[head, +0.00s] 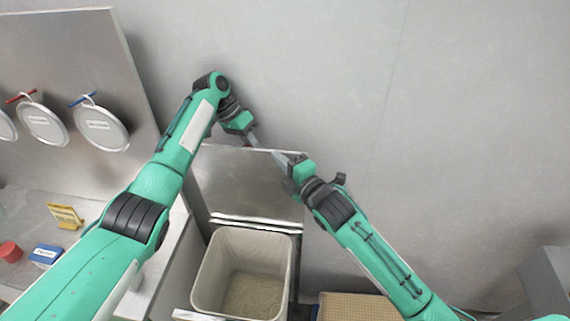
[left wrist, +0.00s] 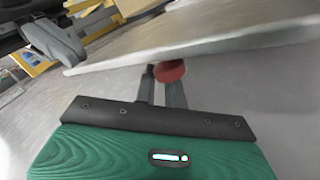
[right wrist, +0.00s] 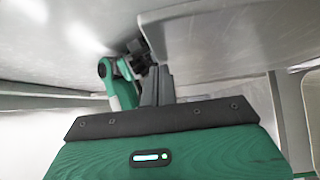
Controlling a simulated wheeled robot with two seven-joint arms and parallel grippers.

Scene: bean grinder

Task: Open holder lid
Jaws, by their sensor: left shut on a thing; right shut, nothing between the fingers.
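The holder lid (head: 250,185) is a grey metal panel, standing tilted up behind the open bin (head: 205,275). My left gripper (head: 254,142) is shut at the lid's upper edge. In the left wrist view the pale lid plate (left wrist: 200,38) crosses just above the fingers. A red round piece (left wrist: 169,71) shows at their tips; I cannot tell whether it belongs to the lid. My right gripper (head: 280,157) is shut and empty beside the lid's upper right corner, close to the left fingertips. In the right wrist view the metal plate (right wrist: 215,35) lies close above its fingers (right wrist: 157,85).
The bin holds pale granular material. A counter at the left carries a yellow stand (head: 66,215), a blue box (head: 45,255) and a red cylinder (head: 10,251). A beige tray (head: 355,307) lies right of the bin. A grey wall stands behind.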

